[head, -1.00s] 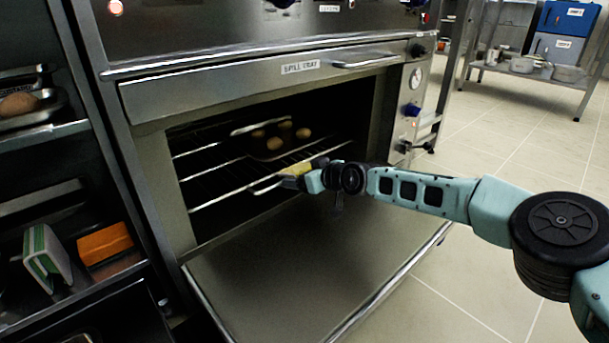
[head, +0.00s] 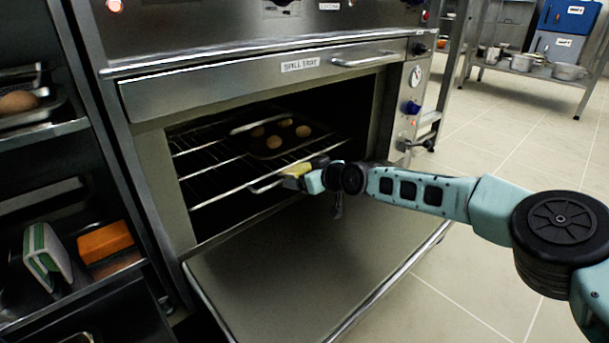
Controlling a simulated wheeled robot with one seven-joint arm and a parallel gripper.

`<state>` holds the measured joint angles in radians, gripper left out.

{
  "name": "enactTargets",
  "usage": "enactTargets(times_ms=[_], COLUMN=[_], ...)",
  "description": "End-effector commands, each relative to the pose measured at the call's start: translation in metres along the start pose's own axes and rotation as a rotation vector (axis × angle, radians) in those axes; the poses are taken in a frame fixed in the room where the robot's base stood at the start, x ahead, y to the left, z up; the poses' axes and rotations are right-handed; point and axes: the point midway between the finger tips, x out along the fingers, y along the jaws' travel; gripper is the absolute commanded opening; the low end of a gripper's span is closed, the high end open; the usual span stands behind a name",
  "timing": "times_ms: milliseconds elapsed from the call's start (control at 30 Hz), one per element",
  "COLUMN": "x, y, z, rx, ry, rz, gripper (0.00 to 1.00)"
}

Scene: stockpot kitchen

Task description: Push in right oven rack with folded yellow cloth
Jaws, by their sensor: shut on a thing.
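The wire oven rack (head: 232,190) sits in the open oven, its front bar near the oven mouth. A dark tray (head: 262,153) with several round brown rolls rests on it, toward the back. The folded yellow cloth (head: 297,170) is at the rack's front bar, by a bent wire loop at the front. My gripper (head: 303,178) is shut on the cloth, at the front right of the rack. The cloth appears to touch the bar; the exact contact is too small to tell. The fingertips are partly hidden by the cloth and my wrist.
The oven door (head: 310,265) is folded down flat below the opening. A spill tray drawer (head: 260,80) with a handle is above it. Shelves at left hold an orange block (head: 105,242) and a green-and-white block (head: 46,255). Open tiled floor (head: 480,290) lies at right.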

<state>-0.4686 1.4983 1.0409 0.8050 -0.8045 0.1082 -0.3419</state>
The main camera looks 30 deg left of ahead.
Motion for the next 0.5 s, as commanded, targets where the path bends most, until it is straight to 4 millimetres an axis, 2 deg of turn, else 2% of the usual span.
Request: enactTargets(times_ms=[33, 500], x=[0.0028, 0.0023], y=[-0.0063, -0.0067], z=[0.0065, 0.0019], rx=[-0.003, -0.005], ry=[-0.011, -0.007], rz=[-0.01, -0.01], gripper=[0.37, 0.37])
